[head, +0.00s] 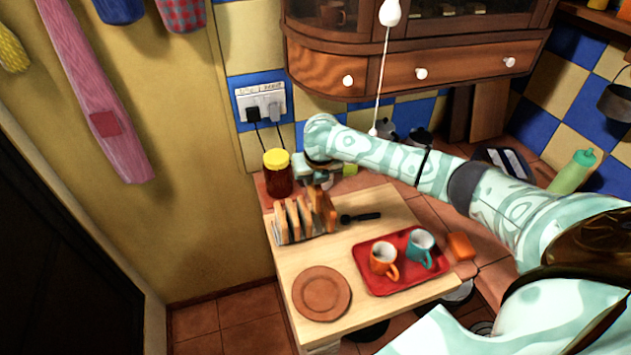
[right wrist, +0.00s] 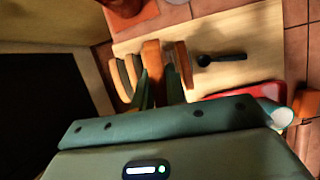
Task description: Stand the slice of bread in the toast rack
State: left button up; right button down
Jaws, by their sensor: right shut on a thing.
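The toast rack (head: 278,239) stands at the back left of the small wooden table, with several slices of bread upright in it. My right gripper (head: 318,183) is over the rack's right end, pointing down. It is shut on a slice of bread (head: 318,199). In the right wrist view, the held slice (right wrist: 152,55) shows upright between my two fingers (right wrist: 160,92), in line with the slices in the rack. Its lower edge is hidden, so I cannot tell whether it rests in a slot. My left gripper is out of view.
A jar with a yellow lid (head: 277,174) stands behind the rack. A dark utensil (head: 360,217) lies to its right. In front are a round brown plate (head: 321,293) and a red tray (head: 373,284) with two cups. An orange block (head: 461,246) is beyond the tray.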

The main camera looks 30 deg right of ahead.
aim_at(315, 202)
jog(key=f+b, duration=0.3)
jog(key=shift+d+f+n, duration=0.2)
jog(key=shift+d+n, duration=0.05)
jog(key=shift+n, duration=0.15)
jog(key=shift+w+a+f+b, duration=0.1)
jog(key=shift+f+b, duration=0.3)
jog(key=shift+b, duration=0.05)
jog(key=shift+f+b, duration=0.35)
jog(key=shift+b, duration=0.15)
notch_tip(315, 202, down, 4)
jog(key=b, duration=0.5)
jog(key=shift+f, duration=0.5)
jog(key=c, duration=1.3)
grip_release()
jog(key=shift+c, duration=0.2)
jog(key=shift+r, duration=0.1)
